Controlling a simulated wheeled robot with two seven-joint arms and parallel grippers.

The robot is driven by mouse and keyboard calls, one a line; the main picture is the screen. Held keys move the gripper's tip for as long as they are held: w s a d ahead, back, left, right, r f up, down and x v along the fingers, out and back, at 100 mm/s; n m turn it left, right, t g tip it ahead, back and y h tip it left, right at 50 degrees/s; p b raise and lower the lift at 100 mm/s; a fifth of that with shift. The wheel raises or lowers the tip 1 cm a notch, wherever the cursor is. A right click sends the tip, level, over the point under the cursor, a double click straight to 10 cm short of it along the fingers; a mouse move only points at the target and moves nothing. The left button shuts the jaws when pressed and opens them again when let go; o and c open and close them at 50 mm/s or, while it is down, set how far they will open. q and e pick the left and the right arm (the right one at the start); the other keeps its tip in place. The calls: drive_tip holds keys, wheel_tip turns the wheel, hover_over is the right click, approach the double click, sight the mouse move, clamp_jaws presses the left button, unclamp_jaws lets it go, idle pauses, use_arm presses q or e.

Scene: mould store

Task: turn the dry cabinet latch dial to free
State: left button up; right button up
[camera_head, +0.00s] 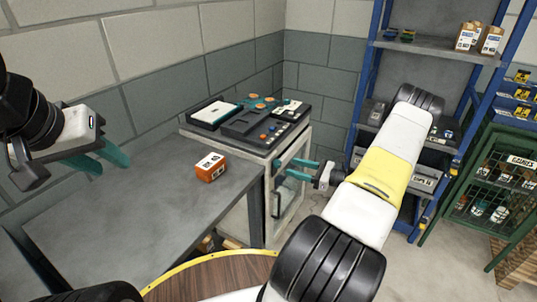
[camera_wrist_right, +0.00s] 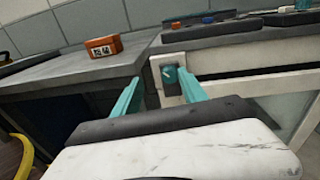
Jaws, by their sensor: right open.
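The dry cabinet (camera_head: 253,201) is a pale cabinet with a glazed front, right of the grey bench. In the right wrist view its front (camera_wrist_right: 240,62) shows a dark latch plate with a teal dial (camera_wrist_right: 171,74) bearing a pale mark. My right gripper (camera_head: 283,169) is open in front of the cabinet. In the right wrist view its fingers (camera_wrist_right: 160,79) point at the latch, with the dial nearer the right finger; contact cannot be told. In the head view the fingers largely hide the dial. My left gripper (camera_head: 115,160) is open and empty above the bench's left side.
An orange labelled box (camera_head: 211,167) sits on the grey bench (camera_head: 130,220). Dark trays and a control unit (camera_head: 258,125) lie on the cabinet top. A blue shelf rack (camera_head: 430,46) and a green mesh cage (camera_head: 495,190) stand at right. A round wooden top (camera_head: 215,277) is in front.

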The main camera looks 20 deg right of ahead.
sight(280, 164)
drive_tip(key=shift+m+t+h, duration=0.3)
drive_tip(key=shift+m+t, duration=0.3)
drive_tip(key=shift+m, duration=0.1)
drive_tip(key=w+a, duration=0.1)
drive_tip(key=w, duration=0.1)
drive_tip(key=w+a+f, duration=0.2)
drive_tip(key=w, duration=0.1)
drive_tip(key=shift+w+a, duration=0.3)
drive_tip(key=shift+c, duration=0.2)
clamp_jaws()
